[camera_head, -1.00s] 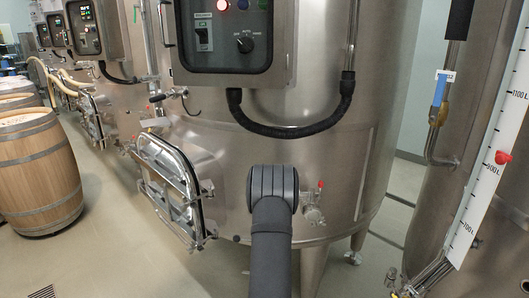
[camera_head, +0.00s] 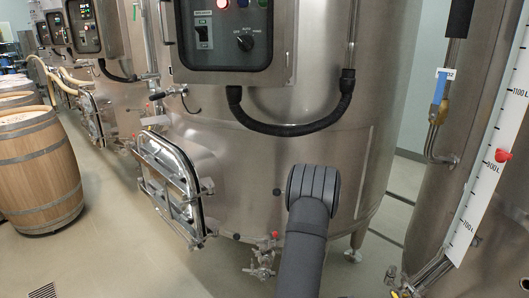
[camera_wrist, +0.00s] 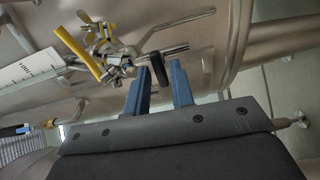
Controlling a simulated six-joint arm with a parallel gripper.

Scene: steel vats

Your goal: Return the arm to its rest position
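My arm (camera_head: 308,215) shows as a dark grey elbow and link rising from the bottom of the head view in front of the large steel vat (camera_head: 345,130). My gripper is not visible in the head view. In the wrist view, my gripper (camera_wrist: 159,76) shows two blue fingers standing apart, with nothing clearly held between them. A black handle end (camera_wrist: 158,70) on a steel rod appears beyond the gap; I cannot tell its exact distance.
A control panel (camera_head: 224,35) with a looping black cable is above. An oval hatch (camera_head: 172,185) and a small valve (camera_head: 262,262) sit low on the vat. Wooden barrels (camera_head: 38,170) stand left. A level scale (camera_head: 490,150) is right. Yellow-handled valves (camera_wrist: 100,45) show in the wrist view.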

